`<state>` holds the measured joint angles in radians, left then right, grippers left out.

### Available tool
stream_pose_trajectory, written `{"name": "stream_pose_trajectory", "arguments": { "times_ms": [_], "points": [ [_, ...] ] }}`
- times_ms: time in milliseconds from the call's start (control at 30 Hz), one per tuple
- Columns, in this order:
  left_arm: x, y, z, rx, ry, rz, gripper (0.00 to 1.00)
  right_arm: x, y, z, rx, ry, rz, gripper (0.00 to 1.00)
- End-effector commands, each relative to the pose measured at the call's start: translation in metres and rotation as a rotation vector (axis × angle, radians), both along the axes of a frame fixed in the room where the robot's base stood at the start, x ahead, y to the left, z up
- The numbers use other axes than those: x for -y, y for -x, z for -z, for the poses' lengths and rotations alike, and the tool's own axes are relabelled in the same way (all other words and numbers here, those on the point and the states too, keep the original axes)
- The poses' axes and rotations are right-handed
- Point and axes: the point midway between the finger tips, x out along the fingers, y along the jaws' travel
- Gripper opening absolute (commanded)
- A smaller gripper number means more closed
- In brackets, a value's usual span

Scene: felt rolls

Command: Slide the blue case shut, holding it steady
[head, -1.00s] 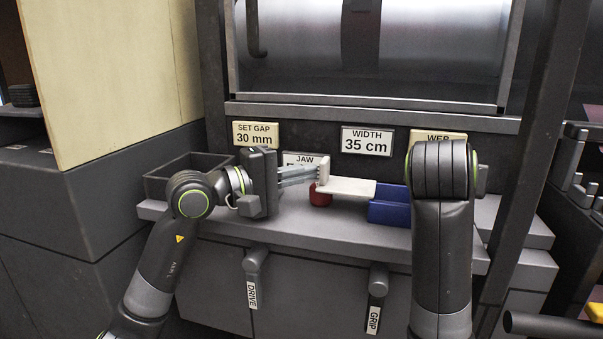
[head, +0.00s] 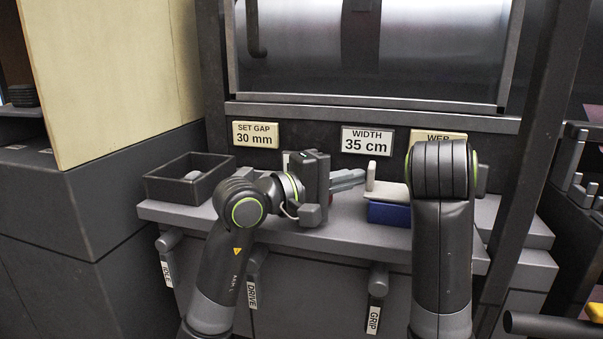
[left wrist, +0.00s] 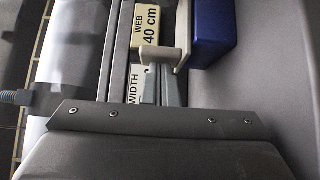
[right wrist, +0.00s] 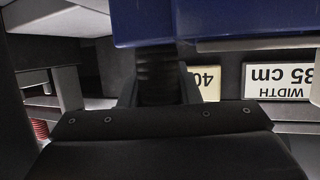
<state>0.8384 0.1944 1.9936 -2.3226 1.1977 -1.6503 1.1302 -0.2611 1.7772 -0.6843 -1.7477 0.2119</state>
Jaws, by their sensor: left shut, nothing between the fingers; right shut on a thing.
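The blue case (head: 388,214) lies near the right end of the grey ledge, partly hidden by my right arm. A cream slide (head: 384,192) with an upright end plate sits in it, only a short part sticking out to the left. My left gripper (head: 362,180) is shut and empty, its tips at the end plate; contact seems likely. The left wrist view shows the slide (left wrist: 183,38) beside the case (left wrist: 213,30). My right gripper (right wrist: 157,85) is shut on a dark ribbed stem (right wrist: 156,75) under the case (right wrist: 200,18); the head view hides it.
An open dark bin (head: 165,187) with a grey round thing stands at the ledge's left. Labelled levers (head: 377,285) hang below the ledge's front edge (head: 330,245). A dark post (head: 530,150) rises at right. Signs line the back wall.

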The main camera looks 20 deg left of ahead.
Motion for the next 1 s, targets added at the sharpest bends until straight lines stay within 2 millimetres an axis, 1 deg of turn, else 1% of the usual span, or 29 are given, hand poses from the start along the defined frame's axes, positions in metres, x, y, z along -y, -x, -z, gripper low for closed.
{"name": "stream_pose_trajectory", "arguments": {
  "times_ms": [100,367,533,667,833,1000],
  "points": [
    [0.003,0.001,-0.001,0.001,0.001,0.003,0.0,0.0,0.0,0.002,-0.004,0.0,0.0,0.0],
    [0.003,0.001,-0.001,0.001,0.0,0.003,0.0,0.0,0.0,0.002,-0.004,0.0,0.0,0.0],
    [-0.002,0.0,0.0,0.002,-0.001,0.0,0.0,0.0,0.0,0.002,-0.005,-0.001,0.0,0.0],
    [-0.015,0.0,0.0,0.002,-0.003,-0.002,0.0,0.0,0.0,0.002,-0.004,0.0,0.0,0.0],
    [-0.04,-0.001,0.0,0.0,-0.004,-0.003,0.0,0.0,0.0,0.002,-0.004,0.0,0.0,0.0],
    [-0.061,0.021,0.001,0.002,-0.006,-0.002,0.0,0.0,0.0,0.002,-0.005,-0.001,0.0,0.0]
  ]
}}
